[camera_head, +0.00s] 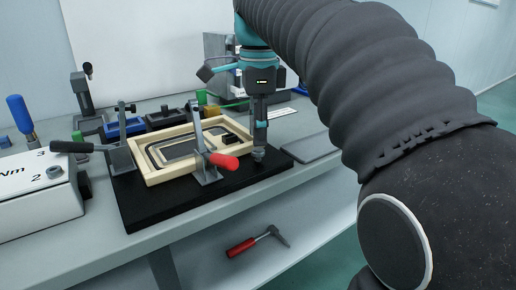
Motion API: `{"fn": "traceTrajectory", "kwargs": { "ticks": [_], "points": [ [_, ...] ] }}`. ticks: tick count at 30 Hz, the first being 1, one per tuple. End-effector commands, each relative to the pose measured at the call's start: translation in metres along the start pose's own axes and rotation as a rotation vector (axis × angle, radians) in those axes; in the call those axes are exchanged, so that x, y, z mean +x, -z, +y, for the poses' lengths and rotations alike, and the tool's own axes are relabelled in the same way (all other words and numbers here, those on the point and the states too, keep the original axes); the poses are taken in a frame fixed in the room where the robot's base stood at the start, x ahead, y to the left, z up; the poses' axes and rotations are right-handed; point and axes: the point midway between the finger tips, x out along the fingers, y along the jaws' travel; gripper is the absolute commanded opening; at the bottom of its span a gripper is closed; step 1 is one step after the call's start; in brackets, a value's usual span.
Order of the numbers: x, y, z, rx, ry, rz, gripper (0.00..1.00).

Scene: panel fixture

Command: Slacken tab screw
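A light wooden frame (160,178) with a dark panel inside lies on a black base plate (140,215) on the bench. Upright clamps stand at it, one with a red handle (222,161) and one with a black handle (72,147). My gripper (260,140) points straight down at the right end of the fixture, just above a small grey round piece (258,154). That piece may be the tab screw, but it is too small to be sure. I cannot tell whether my gripper touches it or holds a tool; its fingers are not clear.
A grey-white box (35,205) marked "Nm" with numbers stands at the left. A blue-handled tool (20,116) stands behind it. A red-handled tool (243,247) lies on the lower shelf. My arm fills the right side. A flat grey plate (312,146) lies right of the fixture.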

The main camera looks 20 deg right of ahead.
Motion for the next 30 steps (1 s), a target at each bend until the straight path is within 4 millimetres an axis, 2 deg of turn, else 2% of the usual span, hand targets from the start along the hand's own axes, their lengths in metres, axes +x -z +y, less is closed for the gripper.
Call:
{"fn": "traceTrajectory", "kwargs": {
  "ticks": [1,6,18,19,23,24,30],
  "points": [
    [0.009,0.000,0.001,0.000,-0.001,0.000,0.38],
    [0.026,0.000,0.000,0.000,0.001,-0.001,0.38],
    [0.033,0.000,0.000,-0.001,0.001,-0.001,0.38],
    [0.032,0.000,0.000,-0.001,0.001,-0.001,0.35],
    [0.032,0.000,0.000,-0.001,0.001,-0.001,0.03],
    [0.032,0.000,0.000,-0.001,0.001,-0.001,0.00],
    [0.032,0.000,0.000,-0.007,0.001,-0.001,0.00]
  ]
}}
